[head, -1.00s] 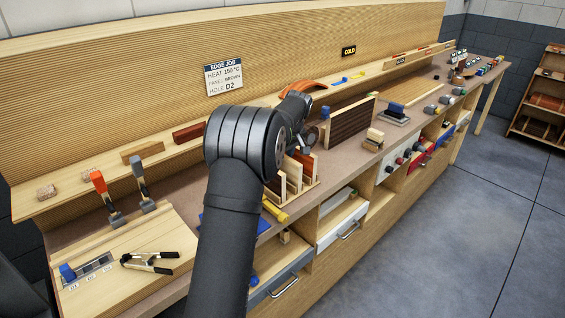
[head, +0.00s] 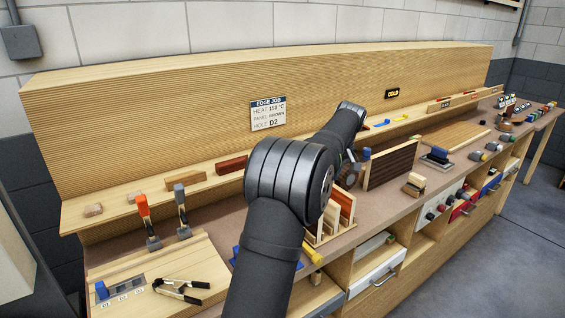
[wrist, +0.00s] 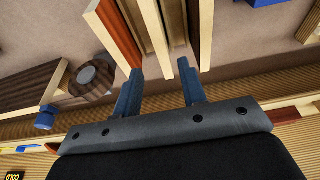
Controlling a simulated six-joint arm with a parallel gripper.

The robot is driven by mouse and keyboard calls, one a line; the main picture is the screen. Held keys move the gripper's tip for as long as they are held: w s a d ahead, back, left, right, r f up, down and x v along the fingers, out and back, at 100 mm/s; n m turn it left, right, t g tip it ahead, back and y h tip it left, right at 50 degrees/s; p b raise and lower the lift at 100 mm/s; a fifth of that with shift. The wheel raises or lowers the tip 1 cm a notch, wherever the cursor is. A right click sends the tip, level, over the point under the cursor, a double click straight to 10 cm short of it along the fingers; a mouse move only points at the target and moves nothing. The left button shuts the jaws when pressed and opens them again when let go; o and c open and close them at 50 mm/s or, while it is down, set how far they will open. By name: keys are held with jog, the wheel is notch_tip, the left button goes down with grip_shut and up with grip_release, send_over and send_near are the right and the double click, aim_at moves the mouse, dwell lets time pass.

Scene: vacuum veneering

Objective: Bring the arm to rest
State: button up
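A reddish-brown board (wrist: 118,32) stands in the rack near the left finger. In the head view my dark arm reaches across the bench (head: 225,215), bent at the elbow. It partly covers the rack of boards (head: 338,208), and my fingers are hidden there.
A dark striped panel (head: 391,165) stands right of the rack. A black clamp (head: 181,290) and two upright-handled tools (head: 148,222) are at the left. A yellow-handled tool (head: 313,254) lies at the front edge. A ledge with wood blocks (head: 186,180) runs behind. Open floor (head: 535,220) is at right.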

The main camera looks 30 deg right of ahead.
jog(key=x, duration=1.2)
jog(key=shift+s, duration=0.1)
notch_tip(320, 180, up, 2)
jog(key=shift+r, duration=0.95)
